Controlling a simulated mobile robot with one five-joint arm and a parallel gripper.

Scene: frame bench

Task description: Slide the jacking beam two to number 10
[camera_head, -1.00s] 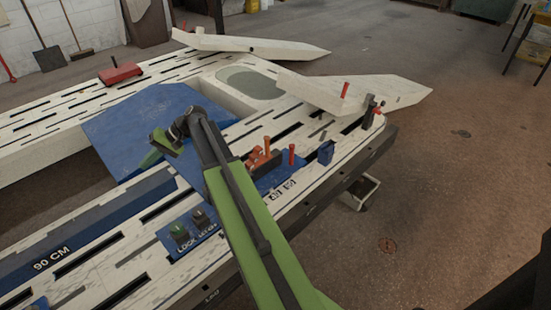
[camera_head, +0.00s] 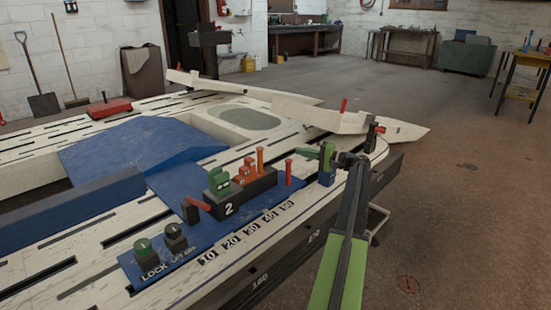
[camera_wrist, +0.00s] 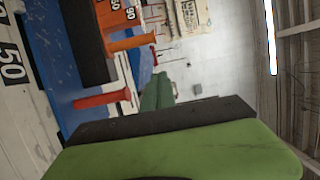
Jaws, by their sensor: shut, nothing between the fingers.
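The jacking beam two is a dark block marked 2 (camera_head: 230,208) on a blue strip, with green and orange upright parts on top. Its marked end faces the lower left, near the 10 (camera_head: 208,257) and 20 (camera_head: 232,242) labels on the scale, which runs on to 50 (camera_head: 287,205).
A small black block with a red lever (camera_head: 199,202) stands left of the beam. A blue ramp (camera_head: 140,150) lies behind. Open floor (camera_head: 450,220) is at the right.

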